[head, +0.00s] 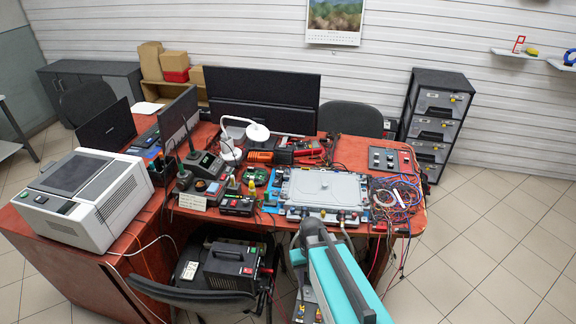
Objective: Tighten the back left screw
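A flat light-grey cold plate (325,187) lies on the red workbench, right of centre. The screws on it are too small to make out, so I cannot tell how the back left screw sits. Coloured fittings line the plate's front edge. My teal and grey arm rises from the bottom of the view, in front of the bench and close to the plate's front edge. I cannot make out my gripper or its fingers.
Tangled red and blue cables (397,195) lie right of the plate. A white lamp (257,132), a monitor (262,100) and small instruments stand behind and left. A large white machine (85,195) fills the left bench. Chairs stand around; floor at right is clear.

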